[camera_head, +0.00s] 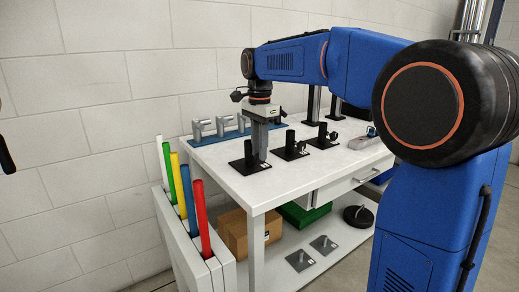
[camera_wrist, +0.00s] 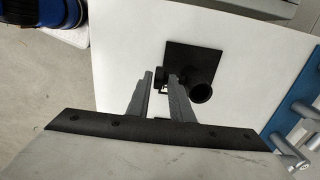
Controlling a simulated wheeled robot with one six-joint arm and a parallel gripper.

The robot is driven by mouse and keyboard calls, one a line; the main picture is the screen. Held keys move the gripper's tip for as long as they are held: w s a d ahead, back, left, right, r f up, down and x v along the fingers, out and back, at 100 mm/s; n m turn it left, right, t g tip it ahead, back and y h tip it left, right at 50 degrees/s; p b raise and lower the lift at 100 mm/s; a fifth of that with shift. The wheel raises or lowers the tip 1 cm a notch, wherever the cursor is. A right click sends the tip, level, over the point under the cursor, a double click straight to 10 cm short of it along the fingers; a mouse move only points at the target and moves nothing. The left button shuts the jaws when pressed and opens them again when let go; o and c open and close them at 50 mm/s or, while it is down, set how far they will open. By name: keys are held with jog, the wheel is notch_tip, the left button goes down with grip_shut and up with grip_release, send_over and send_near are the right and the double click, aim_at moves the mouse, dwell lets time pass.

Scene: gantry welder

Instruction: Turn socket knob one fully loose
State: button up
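In the head view the leftmost black socket stand (camera_head: 248,162) has an upright tube on a square plate near the table's left end. My gripper (camera_head: 262,158) points down beside that tube and hides its knob there. In the wrist view a stand's square plate (camera_wrist: 193,55) and round tube mouth (camera_wrist: 202,92) lie right of my gripper (camera_wrist: 161,77). The dark side knob (camera_wrist: 162,76) shows in the gap between my parted fingertips. I cannot tell whether the fingers touch it, nor how loose the knob is.
Two more black stands (camera_head: 292,148) (camera_head: 323,137) stand to the right on the white table (camera_head: 225,158). A blue rack (camera_head: 205,137) with grey fittings lies along the wall side. Coloured tubes (camera_head: 201,215) stand at the table's left end. A box (camera_head: 240,237) sits on the shelf below.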

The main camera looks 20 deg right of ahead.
aim_at(255, 158)
grip_shut()
jog(key=shift+a, duration=0.1)
jog(key=shift+s+a+t+h, duration=0.15)
jog(key=shift+a+t+h, duration=0.3)
jog(key=shift+h, duration=0.75)
jog(key=h, duration=0.2)
jog(key=a+t+h, duration=0.1)
jog(key=shift+s+f, duration=0.15)
jog(key=shift+f, duration=0.1)
jog(key=h, duration=0.2)
jog(key=t+h, duration=0.1)
jog(key=h, duration=0.1)
jog(key=shift+s+a+f, duration=0.1)
jog(key=shift+a+f, duration=0.2)
jog(key=shift+f, duration=0.1)
jog(key=h, duration=0.1)
jog(key=t+h, duration=0.1)
jog(key=f+h, duration=0.1)
jog(key=shift+s+a+h, duration=0.1)
jog(key=shift+a+h, duration=0.15)
jog(key=shift+h, duration=0.15)
jog(key=shift+t, duration=0.25)
jog(key=shift+o, duration=2.4)
grip_release()
